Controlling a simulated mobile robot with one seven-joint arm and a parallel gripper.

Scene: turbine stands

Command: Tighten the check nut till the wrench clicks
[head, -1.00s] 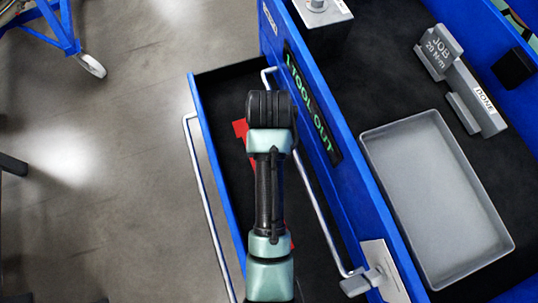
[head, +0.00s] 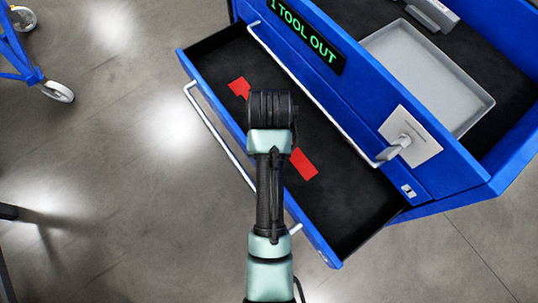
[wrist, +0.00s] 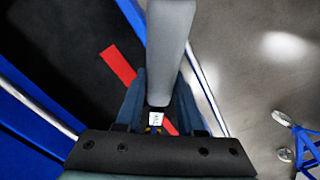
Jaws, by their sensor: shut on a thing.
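My gripper (wrist: 157,112) shows in the wrist view with its two dark fingers shut on a long grey tool, which looks like the wrench (wrist: 170,45). A small white label shows on the tool between the fingers. The tool is above the open drawer (head: 350,215), close to its handle side. In the head view my own arm hides the gripper and the tool. The check nut cannot be made out in either view now.
Red patches (head: 304,164) lie on the black drawer floor. The blue cabinet (head: 440,185) shows a green "1 TOOL OUT" display (head: 303,38) and a lever on a white plate (head: 424,148). A grey tray (head: 480,100) and grey block (head: 432,14) are on top. Open floor lies left.

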